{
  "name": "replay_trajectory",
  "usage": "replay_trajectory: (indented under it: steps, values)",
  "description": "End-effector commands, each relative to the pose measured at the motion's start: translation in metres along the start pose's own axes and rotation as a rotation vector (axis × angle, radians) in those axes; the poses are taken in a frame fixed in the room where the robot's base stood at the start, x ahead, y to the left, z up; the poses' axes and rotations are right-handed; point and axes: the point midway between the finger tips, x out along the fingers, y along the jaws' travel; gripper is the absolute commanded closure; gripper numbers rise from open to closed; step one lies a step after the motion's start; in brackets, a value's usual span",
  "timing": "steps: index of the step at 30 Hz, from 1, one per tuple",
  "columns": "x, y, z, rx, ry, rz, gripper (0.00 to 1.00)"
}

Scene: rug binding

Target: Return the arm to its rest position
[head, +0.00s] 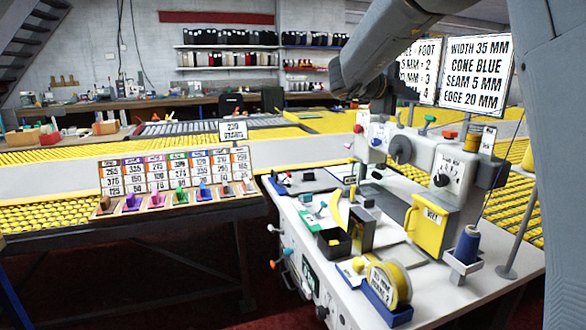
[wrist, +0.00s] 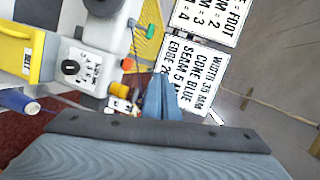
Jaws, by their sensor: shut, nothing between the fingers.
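My gripper (wrist: 163,88) shows in the wrist view as two blue-grey fingers pressed together, with nothing between them. It is raised in the air and points toward the white sign boards (wrist: 200,70), apart from the machine. In the head view my arm (head: 395,40) reaches in from the upper right, above the binding machine (head: 415,150). The fingers cannot be made out in the head view.
The sign reading cone blue (head: 478,72) stands close to my arm. The machine's white table (head: 340,240) carries a yellow tape roll (head: 390,284), a blue thread cone (head: 467,245) and a yellow cover (head: 428,226). A rack of coloured cards (head: 175,180) stands left.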

Motion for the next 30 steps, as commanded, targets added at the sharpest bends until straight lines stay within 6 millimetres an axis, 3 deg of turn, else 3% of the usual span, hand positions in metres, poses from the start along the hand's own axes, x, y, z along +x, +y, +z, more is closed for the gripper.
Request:
replay_trajectory:
  steps: [5,8,11,16,20,23,27,30]
  values:
    - [-0.002,0.013,0.025,-0.170,-0.179,-0.060,1.00]
    - [-0.010,0.032,0.043,-0.309,-0.315,-0.091,1.00]
    - [-0.030,0.073,0.061,-0.511,-0.501,-0.111,1.00]
    - [-0.082,0.178,0.065,-0.898,-0.837,-0.087,1.00]
    - [-0.120,0.255,0.039,-1.145,-1.041,-0.031,1.00]
    - [-0.149,0.310,0.007,-1.319,-1.182,0.027,1.00]
    - [-0.185,0.376,-0.052,-1.549,-1.359,0.124,1.00]
    - [-0.207,0.412,-0.098,-1.691,-1.466,0.198,1.00]
